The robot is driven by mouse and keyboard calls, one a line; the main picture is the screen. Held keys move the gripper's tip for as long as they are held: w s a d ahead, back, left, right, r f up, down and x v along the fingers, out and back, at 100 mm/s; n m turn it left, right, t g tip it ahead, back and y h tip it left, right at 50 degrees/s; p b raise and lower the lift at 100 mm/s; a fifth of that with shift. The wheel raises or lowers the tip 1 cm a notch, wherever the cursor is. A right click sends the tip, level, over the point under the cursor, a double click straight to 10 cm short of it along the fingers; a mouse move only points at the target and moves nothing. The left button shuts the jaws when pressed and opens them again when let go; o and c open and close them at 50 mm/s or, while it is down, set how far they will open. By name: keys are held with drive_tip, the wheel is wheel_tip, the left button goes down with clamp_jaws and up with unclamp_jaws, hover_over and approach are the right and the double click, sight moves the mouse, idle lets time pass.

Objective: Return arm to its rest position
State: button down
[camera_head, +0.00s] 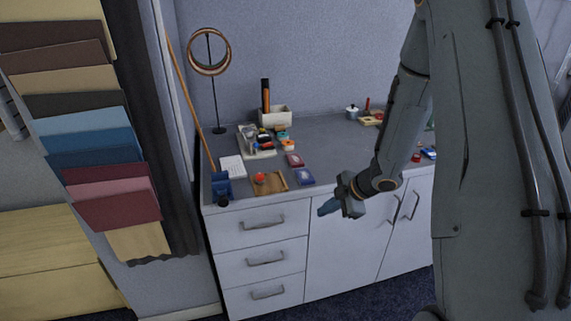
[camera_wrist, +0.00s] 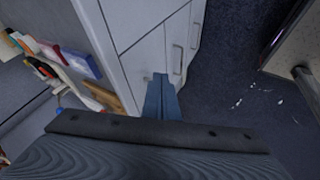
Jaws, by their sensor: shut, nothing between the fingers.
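My gripper (camera_head: 327,208) is shut and empty. In the head view it hangs in front of the white cabinet doors, just beyond the front edge of the grey worktop (camera_head: 345,152). Its arm comes down from the upper right. In the wrist view the blue-grey fingers of my gripper (camera_wrist: 161,98) are together, with the cabinet front (camera_wrist: 130,40) and dark carpet behind them. Nothing touches the fingers in either view.
Fabric swatches (camera_head: 90,139) hang at left. Dark carpet (camera_wrist: 235,70) lies open beside the cabinet.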

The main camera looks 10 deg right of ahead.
drive_tip(key=s+d+r+m+h, duration=0.2)
drive_tip(key=s+r+m+h, duration=0.35)
drive_tip(key=r+m, duration=0.4)
drive_tip(key=s+a+r+m+g, duration=0.1)
drive_tip(key=s+a+m, duration=0.3)
drive_tip(key=s, duration=0.4)
drive_tip(key=s+a+r+m+g, duration=0.2)
drive_tip(key=s+a+m+g, duration=0.1)
drive_tip(key=s, duration=0.6)
drive_tip(key=shift+a+r+m+g, duration=0.3)
drive_tip(key=shift+a+m+g, duration=0.1)
drive_tip(key=shift+m, duration=0.05)
drive_tip(key=shift+y, duration=0.25)
